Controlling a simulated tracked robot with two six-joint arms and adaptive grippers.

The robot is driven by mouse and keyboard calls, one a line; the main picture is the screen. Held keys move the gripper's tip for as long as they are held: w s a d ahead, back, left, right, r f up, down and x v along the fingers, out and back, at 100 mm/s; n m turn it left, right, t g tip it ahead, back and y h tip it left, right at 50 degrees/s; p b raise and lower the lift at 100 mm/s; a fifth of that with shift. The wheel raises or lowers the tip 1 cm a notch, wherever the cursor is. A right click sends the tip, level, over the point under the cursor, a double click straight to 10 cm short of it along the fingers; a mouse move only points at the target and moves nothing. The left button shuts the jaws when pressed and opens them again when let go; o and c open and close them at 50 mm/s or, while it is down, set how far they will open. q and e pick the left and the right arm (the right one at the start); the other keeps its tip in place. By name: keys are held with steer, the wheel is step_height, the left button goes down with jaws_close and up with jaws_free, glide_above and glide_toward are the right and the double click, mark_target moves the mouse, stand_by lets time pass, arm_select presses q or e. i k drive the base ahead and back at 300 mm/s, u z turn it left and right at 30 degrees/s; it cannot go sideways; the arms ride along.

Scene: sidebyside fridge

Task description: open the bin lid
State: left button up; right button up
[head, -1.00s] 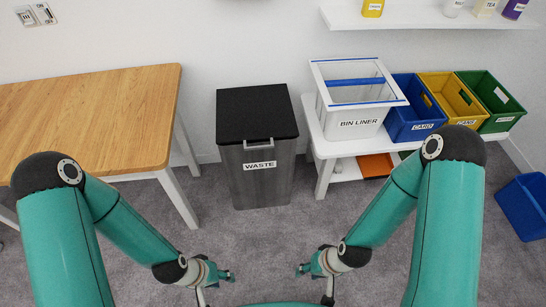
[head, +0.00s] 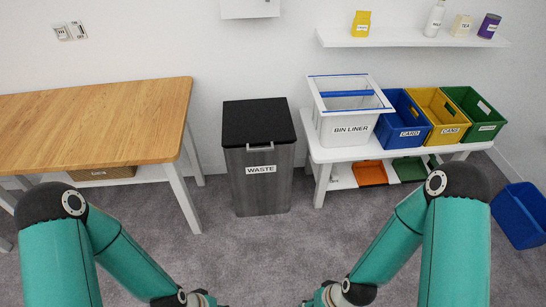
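The waste bin (head: 263,185) stands upright on the carpet against the back wall, a grey body with a white WASTE label. Its black lid (head: 257,122) is down and closed. A light handle (head: 260,148) sits at the front edge just under the lid. My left gripper (head: 215,304) and my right gripper (head: 315,303) are low at the bottom edge of the head view, in front of the bin and apart from it. Their fingertips are mostly cut off by the frame, so their opening is hidden.
A wooden table (head: 100,125) stands left of the bin. A white bench (head: 318,158) on the right holds a white bin liner box (head: 350,128), a blue box (head: 405,135), a yellow box and a green box. A blue crate (head: 522,214) lies on the floor far right. Carpet before the bin is clear.

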mark_target(250, 122)
steer(key=u, duration=0.15)
steer(key=i, duration=0.9)
steer(key=z, duration=0.05)
